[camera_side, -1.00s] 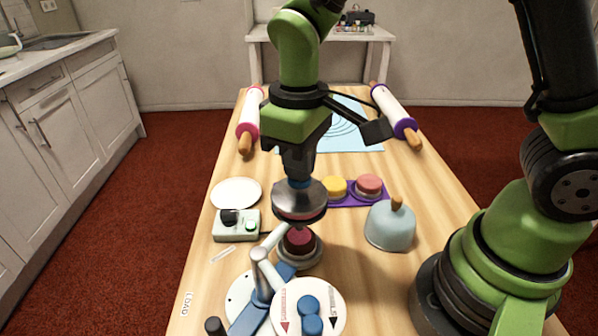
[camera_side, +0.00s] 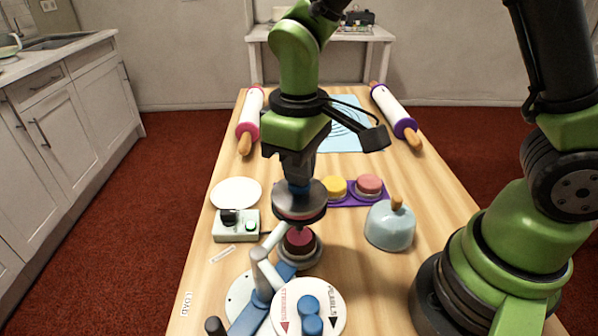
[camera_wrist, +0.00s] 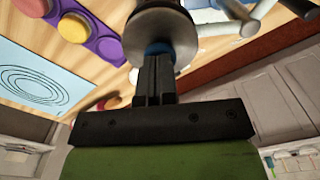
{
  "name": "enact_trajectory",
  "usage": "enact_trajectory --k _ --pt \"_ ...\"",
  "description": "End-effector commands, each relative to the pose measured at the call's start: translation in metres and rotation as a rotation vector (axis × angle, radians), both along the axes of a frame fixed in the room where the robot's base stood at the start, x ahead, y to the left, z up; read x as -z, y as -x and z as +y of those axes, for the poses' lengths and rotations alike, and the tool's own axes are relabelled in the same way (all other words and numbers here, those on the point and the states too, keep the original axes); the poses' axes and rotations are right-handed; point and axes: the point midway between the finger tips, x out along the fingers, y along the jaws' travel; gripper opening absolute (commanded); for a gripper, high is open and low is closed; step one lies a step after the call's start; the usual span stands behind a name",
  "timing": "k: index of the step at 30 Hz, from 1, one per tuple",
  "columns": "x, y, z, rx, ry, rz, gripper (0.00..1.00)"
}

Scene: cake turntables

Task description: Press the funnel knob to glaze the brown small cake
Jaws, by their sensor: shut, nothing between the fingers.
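The funnel (camera_side: 299,203) is a grey metal disc-shaped vessel held above the brown small cake (camera_side: 299,244) by a grey-blue arm. The dark reddish-brown cake sits on a small round grey turntable (camera_side: 311,262), its top partly hidden by the funnel. My gripper (camera_side: 297,180) points down with its fingers shut, right at the blue knob on top of the funnel. In the wrist view, my shut fingers (camera_wrist: 156,60) reach the blue knob (camera_wrist: 158,47), which shows just past their tips. They appear to touch it, but the exact contact is hidden. I cannot see glaze flowing.
A purple tray (camera_side: 351,200) with yellow and pink cakes stands behind. A light-blue dome (camera_side: 390,227) with wooden handle is at right. A control box (camera_side: 236,227) and white plate (camera_side: 236,193) are at left. A white labelled dial (camera_side: 330,305) stands in front. Rolling pins lie farther back.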

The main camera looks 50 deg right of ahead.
Motion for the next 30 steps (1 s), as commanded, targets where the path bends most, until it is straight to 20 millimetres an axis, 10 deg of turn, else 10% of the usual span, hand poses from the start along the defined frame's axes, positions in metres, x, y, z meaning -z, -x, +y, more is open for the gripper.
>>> enact_trajectory --k 30 --pt "-0.054 -0.001 0.000 0.000 -0.001 -0.004 0.00"
